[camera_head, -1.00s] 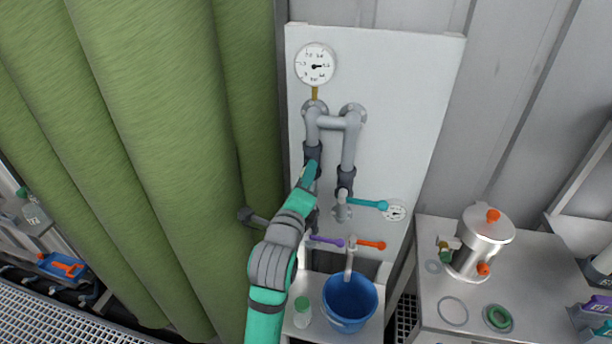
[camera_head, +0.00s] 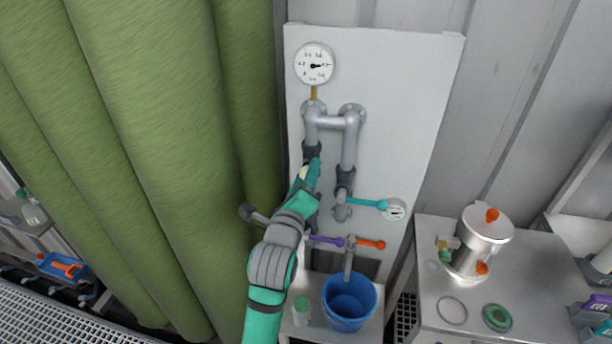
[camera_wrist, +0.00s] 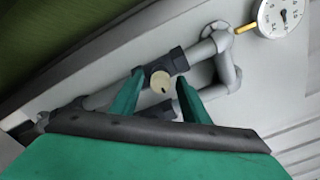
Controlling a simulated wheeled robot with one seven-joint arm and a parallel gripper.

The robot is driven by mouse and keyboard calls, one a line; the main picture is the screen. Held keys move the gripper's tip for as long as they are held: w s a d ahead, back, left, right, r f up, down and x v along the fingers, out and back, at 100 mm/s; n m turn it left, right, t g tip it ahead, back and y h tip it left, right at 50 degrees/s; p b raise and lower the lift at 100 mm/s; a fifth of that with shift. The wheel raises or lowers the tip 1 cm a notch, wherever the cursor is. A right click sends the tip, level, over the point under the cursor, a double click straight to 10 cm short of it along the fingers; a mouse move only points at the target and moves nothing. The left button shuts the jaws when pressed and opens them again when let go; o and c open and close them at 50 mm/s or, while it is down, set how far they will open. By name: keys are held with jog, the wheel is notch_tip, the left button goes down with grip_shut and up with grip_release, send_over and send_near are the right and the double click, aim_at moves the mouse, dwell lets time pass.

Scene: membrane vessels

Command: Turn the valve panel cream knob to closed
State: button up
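The cream knob (camera_wrist: 161,82) is a round cap with a small dark mark, on a dark valve body of the grey pipe. In the head view the cream knob (camera_head: 304,172) shows as a small pale spot beside my fingers. My gripper (camera_wrist: 160,77) has its two teal fingers apart, one on each side of the knob, with a small gap visible on both sides. In the head view my gripper (camera_head: 311,170) is in front of the left pipe of the white valve panel (camera_head: 410,100) and hides part of it. Contact with the knob cannot be told.
A teal lever (camera_head: 366,203), a purple lever (camera_head: 325,239) and an orange lever (camera_head: 369,244) stick out right and below. A pressure gauge (camera_head: 314,65) is above. A blue bucket (camera_head: 349,303) stands below. Green vessels (camera_head: 150,150) stand close on the left.

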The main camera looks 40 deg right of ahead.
jog(key=v, duration=1)
jog(key=shift+s+a, duration=0.25)
jog(key=shift+s, duration=0.05)
dwell(0.4)
